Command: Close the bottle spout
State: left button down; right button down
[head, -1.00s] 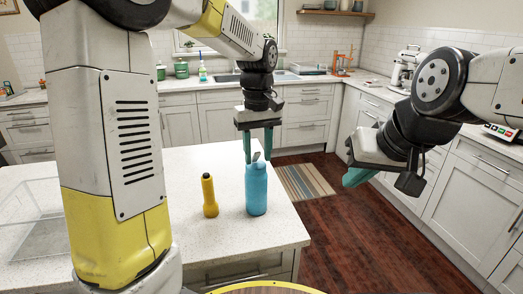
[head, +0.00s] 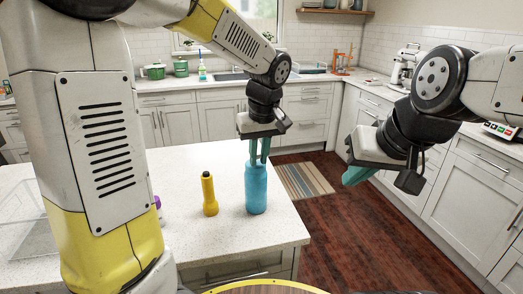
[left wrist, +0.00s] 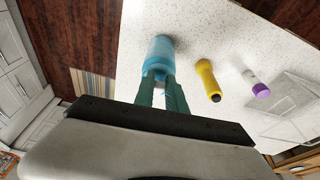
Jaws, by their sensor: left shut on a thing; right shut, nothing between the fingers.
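A blue bottle (head: 256,188) stands upright on the white speckled counter, near its right edge. It also shows in the left wrist view (left wrist: 158,52). My left gripper (head: 259,160) points down at the bottle's top, its green fingers close together and shut on it. In the left wrist view the fingers (left wrist: 163,88) meet the top end of the bottle. The spout is hidden by the fingers, so I cannot tell whether it is up or down. My right gripper (head: 358,174) is shut and empty, held off to the right over the floor.
A yellow flashlight (head: 209,194) stands just left of the bottle. A white bottle with a purple cap (left wrist: 261,89) and a clear tray (left wrist: 292,108) are on the counter further off. The counter (head: 273,232) is clear in front of the bottle.

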pick_arm(q)
jog(key=c, duration=1.4)
grip_release()
jog(key=shift+o, duration=0.2)
jog(key=v, duration=0.7)
jog(key=shift+r, duration=0.4)
jog(key=shift+s+d, duration=0.1)
